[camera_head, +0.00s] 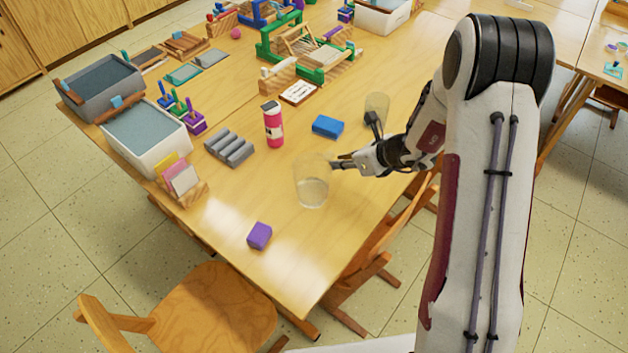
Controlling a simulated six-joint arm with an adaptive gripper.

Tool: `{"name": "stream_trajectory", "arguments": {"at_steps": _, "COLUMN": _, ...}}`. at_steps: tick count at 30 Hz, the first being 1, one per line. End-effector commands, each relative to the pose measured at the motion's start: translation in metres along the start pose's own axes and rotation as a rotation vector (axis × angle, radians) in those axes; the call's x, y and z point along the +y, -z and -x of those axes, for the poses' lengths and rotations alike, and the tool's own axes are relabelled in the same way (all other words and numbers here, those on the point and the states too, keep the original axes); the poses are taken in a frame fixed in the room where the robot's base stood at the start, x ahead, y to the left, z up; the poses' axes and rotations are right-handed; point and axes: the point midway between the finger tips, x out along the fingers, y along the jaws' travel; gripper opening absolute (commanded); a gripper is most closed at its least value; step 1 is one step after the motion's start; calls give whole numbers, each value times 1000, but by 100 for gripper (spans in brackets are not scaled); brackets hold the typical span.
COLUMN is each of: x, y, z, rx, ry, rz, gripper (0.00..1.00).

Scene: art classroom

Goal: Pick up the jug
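A clear, see-through vessel (312,190), which looks like the jug, stands upright on the wooden table (225,215) near its right side. My gripper (338,162) reaches in from the right, with its fingertips close to the vessel's upper right side. I cannot tell whether they touch it. The fingers are small and overlap in this view, so their opening is unclear. A second clear vessel (377,103) stands farther back, partly behind my gripper's dark parts.
Trays and a card holder (182,190) line the left edge. Wooden chairs (210,310) stand close by. The table's near end is mostly clear.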

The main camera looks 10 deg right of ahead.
Motion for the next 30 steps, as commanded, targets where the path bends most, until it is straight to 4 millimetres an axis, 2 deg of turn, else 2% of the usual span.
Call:
{"name": "stream_trajectory", "arguments": {"at_steps": 14, "x": 0, "y": 0, "z": -5, "rx": 0, "ry": 0, "rz": 1, "gripper": 15}}
{"name": "stream_trajectory", "arguments": {"at_steps": 30, "x": 3, "y": 3, "z": -49, "rx": 0, "ry": -1, "rz": 1, "gripper": 15}}
